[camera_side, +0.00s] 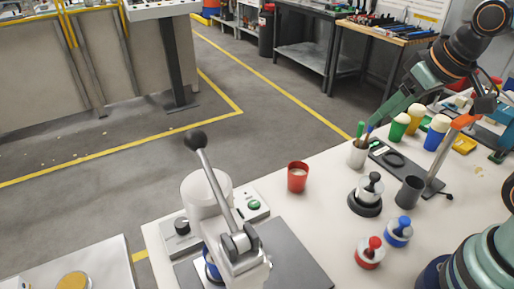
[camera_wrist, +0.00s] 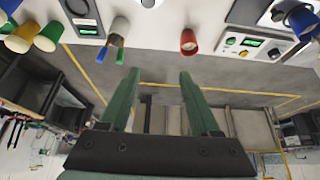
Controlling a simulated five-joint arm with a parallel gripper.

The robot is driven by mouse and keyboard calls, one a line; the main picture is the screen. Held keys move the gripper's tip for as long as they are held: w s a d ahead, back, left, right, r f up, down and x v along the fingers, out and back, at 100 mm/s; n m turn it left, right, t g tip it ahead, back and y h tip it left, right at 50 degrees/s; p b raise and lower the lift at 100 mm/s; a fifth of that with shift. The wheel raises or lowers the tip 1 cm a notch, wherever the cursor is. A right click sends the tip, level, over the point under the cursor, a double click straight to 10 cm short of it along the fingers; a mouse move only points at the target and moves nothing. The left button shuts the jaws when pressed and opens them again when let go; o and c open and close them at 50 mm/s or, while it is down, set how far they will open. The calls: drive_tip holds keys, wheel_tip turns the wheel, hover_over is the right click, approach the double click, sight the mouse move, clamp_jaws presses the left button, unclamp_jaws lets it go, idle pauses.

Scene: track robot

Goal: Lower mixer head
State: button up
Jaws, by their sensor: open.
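The mixer stands at the lower middle of the side view, with a pale head (camera_side: 246,262), a long grey lever (camera_side: 215,185) and a black ball knob (camera_side: 195,139) at the lever's upper end. The lever leans up and left. A blue part (camera_side: 212,268) shows partly behind the head; what lies under the head is mostly hidden. In the wrist view, a control panel (camera_wrist: 250,42) with a green display is at upper right. My gripper (camera_side: 384,110) is at the right of the side view, well away from the mixer. In the wrist view its green fingers (camera_wrist: 158,76) are apart and empty.
A red cup (camera_side: 297,178) stands between mixer and gripper. A cup of tools (camera_side: 358,154), a black-knobbed weight (camera_side: 367,194), a dark cup (camera_side: 409,192), red (camera_side: 369,253) and blue (camera_side: 398,232) knobbed pieces, and several bottles are on the white table (camera_side: 325,215).

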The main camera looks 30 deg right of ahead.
drive_tip(key=shift+o, duration=0.3)
wheel_tip(320, 180, up, 16)
drive_tip(key=m+g+y, duration=0.2)
drive_tip(key=m+g, duration=0.2)
drive_tip(key=m, duration=0.3)
hover_over(196, 130)
drive_tip(key=s+d, duration=0.1)
drive_tip(key=d, duration=0.1)
drive_tip(key=x, duration=1.1)
drive_tip(key=shift+s+a+f, duration=0.15)
drive_tip(key=shift+s+f, duration=0.05)
drive_tip(key=shift+f, duration=0.1)
clamp_jaws()
